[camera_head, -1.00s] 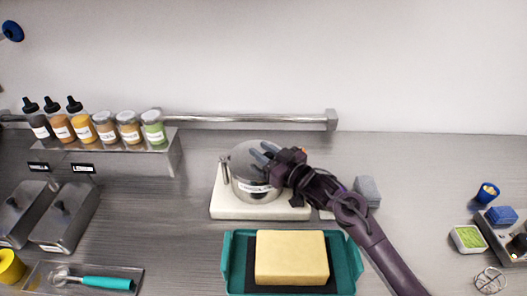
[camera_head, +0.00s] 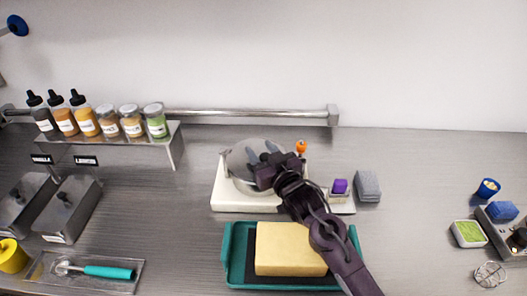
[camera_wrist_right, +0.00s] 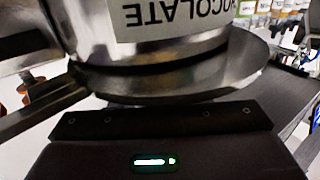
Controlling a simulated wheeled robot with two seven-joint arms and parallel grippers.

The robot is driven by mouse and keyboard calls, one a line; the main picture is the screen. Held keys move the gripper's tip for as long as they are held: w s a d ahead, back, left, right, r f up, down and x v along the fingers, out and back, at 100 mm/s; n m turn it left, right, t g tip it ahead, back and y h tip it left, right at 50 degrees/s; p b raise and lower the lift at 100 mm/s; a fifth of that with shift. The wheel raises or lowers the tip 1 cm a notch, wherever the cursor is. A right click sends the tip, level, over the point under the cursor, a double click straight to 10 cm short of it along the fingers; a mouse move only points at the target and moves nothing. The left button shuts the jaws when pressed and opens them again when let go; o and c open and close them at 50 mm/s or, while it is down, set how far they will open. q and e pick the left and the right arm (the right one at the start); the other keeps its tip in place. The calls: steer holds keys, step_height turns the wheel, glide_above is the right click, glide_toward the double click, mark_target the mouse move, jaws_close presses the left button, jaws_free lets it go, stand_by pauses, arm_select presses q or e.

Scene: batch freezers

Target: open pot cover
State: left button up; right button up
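The silver pot (camera_head: 240,181) stands on a white base (camera_head: 245,203) at the middle of the counter. A pale round surface, seemingly its cover (camera_head: 236,162), faces up at me; I cannot tell whether it is lifted. One finger shows at the left in the wrist view. I cannot see whether anything is between them. My left gripper is not in view.
A yellow block (camera_head: 290,249) lies in a teal tray (camera_head: 237,262) in front. An orange knob (camera_head: 301,146) and a purple piece (camera_head: 340,186) are right of the pot. Bottles and jars stand on a shelf (camera_head: 140,146) at left. The counter between pot and wall is clear.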

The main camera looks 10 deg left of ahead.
steer(key=shift+o, duration=0.3)
steer(key=shift+r, duration=0.1)
steer(key=shift+r, duration=0.25)
step_height(320, 180, up, 19)
steer(key=b, duration=0.3)
steer(key=shift+r, duration=0.2)
steer(key=shift+c, duration=0.5)
